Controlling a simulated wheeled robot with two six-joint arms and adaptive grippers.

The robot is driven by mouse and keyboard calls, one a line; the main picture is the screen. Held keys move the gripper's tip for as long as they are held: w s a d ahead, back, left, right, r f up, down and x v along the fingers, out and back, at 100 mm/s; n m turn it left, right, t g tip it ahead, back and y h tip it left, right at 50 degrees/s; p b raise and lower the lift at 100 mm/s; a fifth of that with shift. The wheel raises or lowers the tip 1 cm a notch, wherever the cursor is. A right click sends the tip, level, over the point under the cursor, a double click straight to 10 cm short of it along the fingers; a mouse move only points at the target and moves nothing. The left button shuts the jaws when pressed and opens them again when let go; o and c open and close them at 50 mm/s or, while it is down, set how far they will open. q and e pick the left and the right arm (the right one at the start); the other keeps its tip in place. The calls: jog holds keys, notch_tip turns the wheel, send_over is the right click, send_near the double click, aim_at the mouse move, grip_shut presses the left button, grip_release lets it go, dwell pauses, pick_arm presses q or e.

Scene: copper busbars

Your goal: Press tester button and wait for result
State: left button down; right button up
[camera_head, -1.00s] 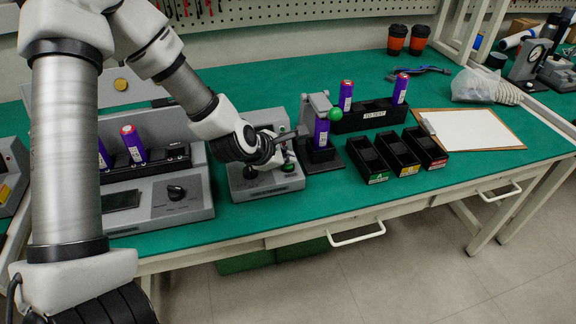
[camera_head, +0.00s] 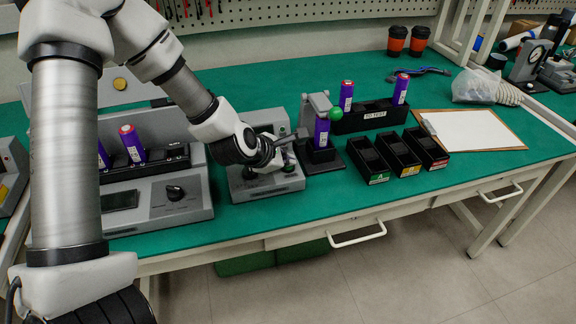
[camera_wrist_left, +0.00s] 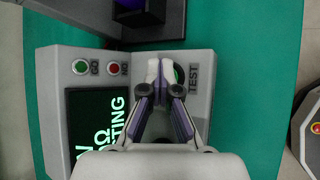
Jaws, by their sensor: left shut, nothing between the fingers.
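The grey tester (camera_head: 243,190) stands on the green bench, left of a black holder with an upright purple cell (camera_head: 321,131). In the left wrist view the tester (camera_wrist_left: 60,55) has a dark screen (camera_wrist_left: 85,108) with green text, partly hidden, ending in "TING". A green light (camera_wrist_left: 81,67) and a red light (camera_wrist_left: 113,69) sit above the screen. The round button, with a green ring (camera_wrist_left: 179,74), is beside the word TEST, partly hidden by my fingertips. My left gripper (camera_head: 278,155) is shut and empty, its tips (camera_wrist_left: 166,72) over the button; contact cannot be told.
A larger grey unit (camera_head: 190,212) holding purple cells stands left of the tester. Three black bins (camera_head: 397,150), a "TO TEST" rack (camera_head: 372,117) with cells, and a clipboard (camera_head: 475,128) lie to the right. The bench's front strip is clear.

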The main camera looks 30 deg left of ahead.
pick_arm(q)
jog(key=shift+r+p, duration=0.65)
jog(key=shift+r, duration=0.2)
notch_tip(320, 180, up, 5)
jog(key=p, duration=0.4)
dwell(0.3)
dwell(0.5)
